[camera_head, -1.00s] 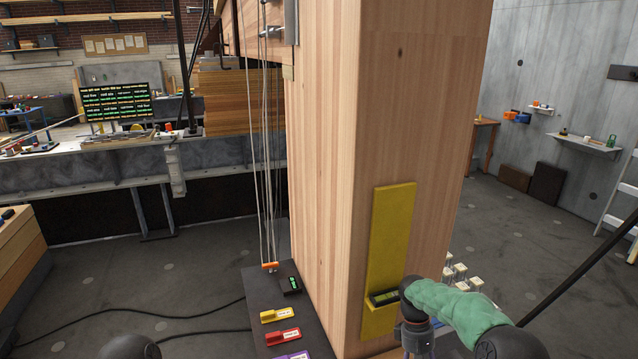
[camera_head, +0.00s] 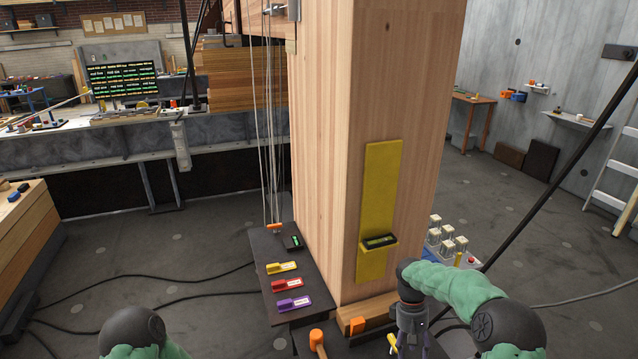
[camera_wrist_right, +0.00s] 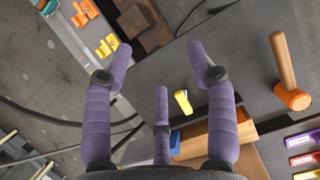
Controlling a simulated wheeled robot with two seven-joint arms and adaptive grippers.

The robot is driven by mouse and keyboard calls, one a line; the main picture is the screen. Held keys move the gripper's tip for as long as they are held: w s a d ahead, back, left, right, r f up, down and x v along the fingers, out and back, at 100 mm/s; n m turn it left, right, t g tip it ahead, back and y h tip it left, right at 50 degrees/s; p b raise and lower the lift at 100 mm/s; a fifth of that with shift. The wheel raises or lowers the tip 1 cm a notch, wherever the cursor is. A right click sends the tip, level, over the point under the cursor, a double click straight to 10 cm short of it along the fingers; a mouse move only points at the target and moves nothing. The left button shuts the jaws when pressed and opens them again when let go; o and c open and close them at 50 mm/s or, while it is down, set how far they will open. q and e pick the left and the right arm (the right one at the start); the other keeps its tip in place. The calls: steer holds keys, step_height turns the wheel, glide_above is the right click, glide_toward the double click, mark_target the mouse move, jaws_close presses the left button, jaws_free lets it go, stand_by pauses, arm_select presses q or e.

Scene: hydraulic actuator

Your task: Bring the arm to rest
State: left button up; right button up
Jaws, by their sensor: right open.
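My right arm, with a green sleeve, comes in from the lower right in the head view. Its gripper (camera_head: 412,335) points down beside the foot of the wooden column (camera_head: 325,180); the bottom frame edge cuts it off. In the right wrist view its purple fingers (camera_wrist_right: 158,70) are spread apart with nothing between them. They hang above a dark surface with a small yellow piece (camera_wrist_right: 182,102) beyond the fingers. Only a dark joint and some green of my left arm show at the lower left of the head view; the left gripper is out of view.
A dark board (camera_head: 262,262) carries yellow, red and purple handles. An orange mallet (camera_head: 317,340) lies near the front. Small pale blocks (camera_head: 447,246) stand right of the column. Cables cross the floor.

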steer(key=s+a+f+y+b, duration=0.1)
steer(key=s+a+f+b, duration=0.15)
steer(key=f, duration=0.45)
steer(key=s+a+f+m+t+y+b, duration=0.1)
steer(key=s+a+f, duration=0.25)
steer(key=f, duration=0.25)
steer(key=s+a+f+y+b, duration=0.1)
steer(key=s+a+f, duration=0.1)
steer(key=a+f, duration=0.35)
arm_select(q)
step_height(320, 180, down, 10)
steer(key=b, duration=0.5)
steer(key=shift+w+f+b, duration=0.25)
steer(key=shift+b, duration=0.1)
arm_select(e)
steer(key=s+a+f+m+t+y, duration=0.1)
steer(key=s+a+f+m, duration=0.1)
steer(key=s+f, duration=0.4)
steer(key=s+a+f+m+t+y, duration=0.1)
steer(key=s+a+f+m+t, duration=0.1)
steer(key=s+f, duration=0.4)
steer(key=s, duration=0.5)
steer(key=shift+s+f+m, duration=0.15)
steer(key=shift+s+m, duration=0.1)
steer(key=shift+m, duration=0.15)
